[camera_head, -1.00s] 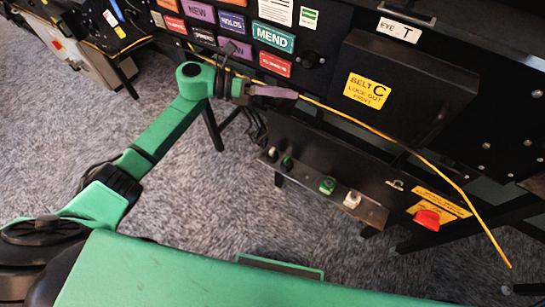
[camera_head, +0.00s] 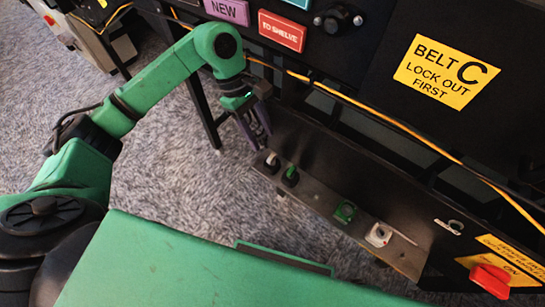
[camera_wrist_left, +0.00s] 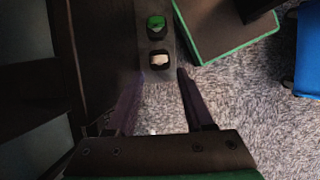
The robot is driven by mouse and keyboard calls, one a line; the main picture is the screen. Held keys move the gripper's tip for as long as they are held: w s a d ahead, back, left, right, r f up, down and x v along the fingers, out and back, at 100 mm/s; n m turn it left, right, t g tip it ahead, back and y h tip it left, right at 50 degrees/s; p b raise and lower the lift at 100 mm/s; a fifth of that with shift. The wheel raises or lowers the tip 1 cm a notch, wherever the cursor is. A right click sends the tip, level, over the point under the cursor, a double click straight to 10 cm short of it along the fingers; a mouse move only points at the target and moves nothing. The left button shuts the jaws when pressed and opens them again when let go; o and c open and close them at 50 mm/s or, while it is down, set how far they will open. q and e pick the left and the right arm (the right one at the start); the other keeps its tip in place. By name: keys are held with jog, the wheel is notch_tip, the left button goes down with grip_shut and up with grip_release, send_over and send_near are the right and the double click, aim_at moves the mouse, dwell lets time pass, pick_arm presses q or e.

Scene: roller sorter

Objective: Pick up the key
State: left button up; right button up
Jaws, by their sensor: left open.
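My left gripper (camera_head: 256,140) has purple fingers pointing down, just above the left end of a narrow metal control ledge. It is open and empty. In the left wrist view its fingertips (camera_wrist_left: 159,76) are spread to either side of the ledge end. I cannot clearly make out a separate key. A white-topped knob (camera_head: 271,163) on a black base stands nearest the fingers, with a green-topped one (camera_head: 289,175) beside it. Both also show in the left wrist view, white (camera_wrist_left: 157,60) and green (camera_wrist_left: 156,24). My right gripper is out of view.
The ledge (camera_head: 321,203) also bears a green button (camera_head: 344,212) and a white button (camera_head: 378,235). A red rotary switch (camera_head: 491,279) is at lower right. A dark box with a yellow label (camera_head: 447,72) stands above. An orange cable (camera_head: 400,127) crosses the machine front.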

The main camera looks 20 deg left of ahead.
pick_arm(q)
jog(key=x, duration=0.8)
jog(key=shift+d+f, duration=0.1)
grip_shut()
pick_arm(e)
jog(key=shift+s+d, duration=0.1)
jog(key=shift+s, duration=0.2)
pick_arm(q)
jog(key=shift+w+r, duration=0.1)
jog(key=shift+r, duration=0.45)
notch_tip(320, 180, up, 19)
jog(key=p, duration=0.2)
notch_tip(320, 180, up, 5)
jog(key=p, duration=0.3)
send_over(273, 156)
jog(key=shift+f, duration=0.2)
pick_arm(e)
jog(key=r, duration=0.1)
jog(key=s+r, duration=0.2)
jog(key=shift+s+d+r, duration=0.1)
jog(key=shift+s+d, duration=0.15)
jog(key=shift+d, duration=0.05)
